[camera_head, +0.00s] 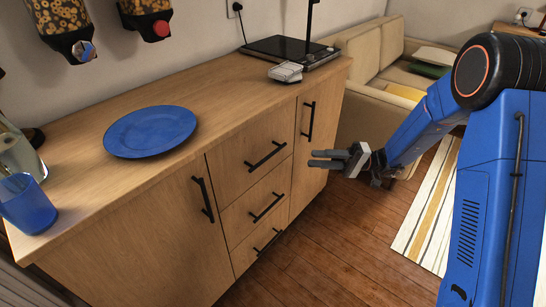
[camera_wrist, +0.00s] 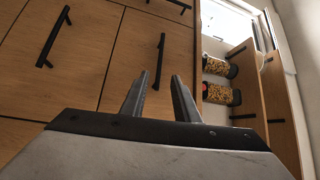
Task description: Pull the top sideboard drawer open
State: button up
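The wooden sideboard (camera_head: 150,235) has a column of three drawers between two doors. The top drawer (camera_head: 230,171) is shut, its front flush with the others, with a black bar handle (camera_head: 265,156). In the wrist view, which is turned sideways, this handle (camera_wrist: 160,55) stands upright just beyond the fingertips. My gripper (camera_head: 313,159) is in front of the sideboard, to the right of the top handle and apart from it, its fingers pointing left. In the wrist view its fingers (camera_wrist: 160,76) are spread with nothing between them. The gripper is open and empty.
The middle drawer handle (camera_head: 266,207) and right door handle (camera_head: 308,121) are close by. A blue plate (camera_head: 150,132), blue cup (camera_head: 27,205) and black appliance (camera_head: 288,50) stand on top. The sofa (camera_head: 365,75) is behind my arm. The floor (camera_head: 330,255) before the drawers is clear.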

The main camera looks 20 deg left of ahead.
aim_at(269, 157)
jog(key=x, duration=1.6)
jog(key=shift+a+r, duration=0.1)
jog(key=shift+c, duration=0.7)
jog(key=shift+s, duration=0.1)
grip_shut()
